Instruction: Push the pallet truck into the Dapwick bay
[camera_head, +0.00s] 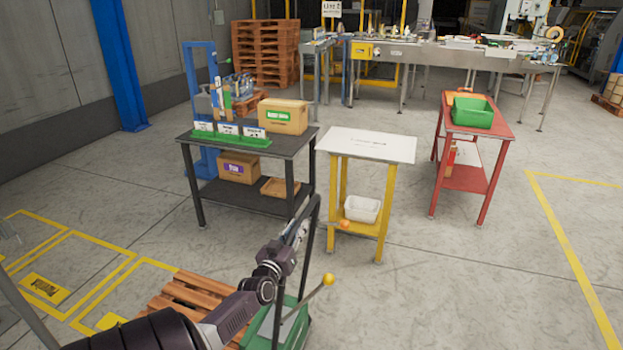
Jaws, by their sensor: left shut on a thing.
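The pallet truck (276,335) is at the bottom middle, with a green body and an upright black handle frame. A lever with a yellow ball sticks out to its right. A wooden pallet (190,297) lies to its left, partly hidden by my arm. My left gripper (299,230) is shut on the truck's black handle, near its top. Yellow-outlined floor bays (70,262) lie at the left, with yellow label plates (46,288) on the floor. Their lettering is too small to read, so I cannot tell which is Dapwick. My right gripper is out of view.
A black table (300,148) with boxes, a yellow-legged table (368,145) and a red table (490,122) stand beyond the truck. A blue post (122,70) stands near the left wall. Open floor lies right of the truck and around the bays.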

